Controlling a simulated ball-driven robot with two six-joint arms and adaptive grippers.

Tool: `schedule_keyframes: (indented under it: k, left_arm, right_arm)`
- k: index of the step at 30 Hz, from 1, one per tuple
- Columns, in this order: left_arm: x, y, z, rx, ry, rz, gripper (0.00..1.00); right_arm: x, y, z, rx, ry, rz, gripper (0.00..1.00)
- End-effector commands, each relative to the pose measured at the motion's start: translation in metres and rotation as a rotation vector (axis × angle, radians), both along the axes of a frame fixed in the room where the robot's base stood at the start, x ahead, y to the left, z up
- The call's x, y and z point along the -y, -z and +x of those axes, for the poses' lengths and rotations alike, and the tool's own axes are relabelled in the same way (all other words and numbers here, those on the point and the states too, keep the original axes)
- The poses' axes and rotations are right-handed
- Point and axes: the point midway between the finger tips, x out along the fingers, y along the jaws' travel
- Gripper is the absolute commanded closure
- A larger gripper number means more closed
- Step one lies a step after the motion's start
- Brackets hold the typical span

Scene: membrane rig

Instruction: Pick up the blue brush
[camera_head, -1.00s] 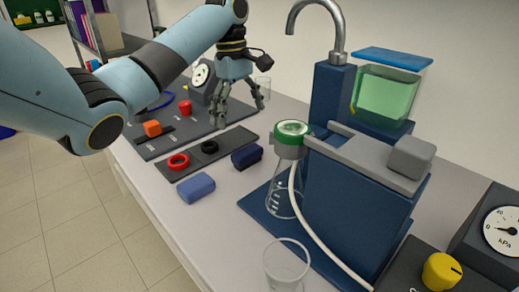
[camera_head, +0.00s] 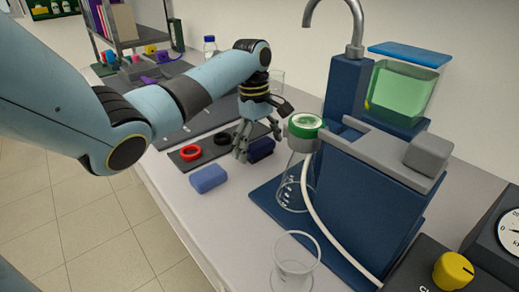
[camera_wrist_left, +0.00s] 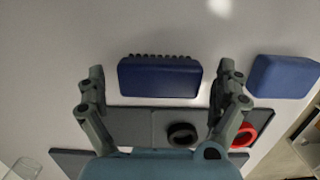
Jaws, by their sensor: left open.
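The blue brush (camera_head: 262,149) is a dark blue block lying on the bench, right of the dark mat with the rings, partly hidden by my left gripper. In the wrist view the brush (camera_wrist_left: 160,78) shows dark bristles along its far edge. My left gripper (camera_head: 241,154) is open and low over the bench beside the brush. In the wrist view the left gripper (camera_wrist_left: 161,84) has its fingers spread on either side of the brush, with visible gaps and nothing held. My right gripper is not in view.
A lighter blue block (camera_head: 208,179) lies near the bench's front edge. A red ring (camera_head: 190,153) and a black ring (camera_wrist_left: 183,135) lie on the dark mat. The navy filter stand (camera_head: 365,205) with a glass flask (camera_head: 294,182) stands to the right. A clear beaker (camera_head: 294,268) stands in front.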

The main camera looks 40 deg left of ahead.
Motion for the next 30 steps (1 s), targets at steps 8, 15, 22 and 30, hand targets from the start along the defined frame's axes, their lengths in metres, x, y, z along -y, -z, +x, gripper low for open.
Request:
schedule_keyframes:
  k: [8,15,22,30]
  left_arm:
    - [0.0,-0.001,0.0,0.0,0.0,0.0,0.29]
    - [0.0,-0.001,0.0,0.0,0.0,0.0,0.54]
    - [0.0,-0.006,0.001,0.002,0.0,0.001,0.54]
    - [-0.001,-0.058,0.001,0.005,0.0,0.003,0.54]
  right_arm:
    - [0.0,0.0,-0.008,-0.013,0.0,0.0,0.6]
    - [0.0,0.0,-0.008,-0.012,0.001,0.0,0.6]
    - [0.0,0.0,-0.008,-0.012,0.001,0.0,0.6]
    - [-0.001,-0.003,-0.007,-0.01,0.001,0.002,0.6]
